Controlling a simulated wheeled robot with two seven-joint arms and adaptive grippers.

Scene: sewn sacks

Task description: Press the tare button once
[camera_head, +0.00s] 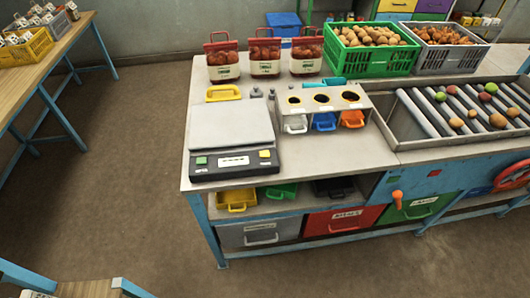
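A scale (230,126) with a grey plate and a black front panel stands at the left front corner of the workbench. Its plate is bare. A white display (234,161) sits in the middle of the panel. A green button (201,160) is left of the display and a yellow button (265,154) is right of it. The button labels are too small to read, so I cannot tell which is tare. Neither of my grippers shows in the head view.
Behind the scale is a yellow-handled item (223,93). Right of it is a box with three holes (322,99) above small bins. Three red-topped sacks (265,57), a green potato crate (370,58) and a roller tray (447,112) stand farther off. Bench space right of the scale is clear.

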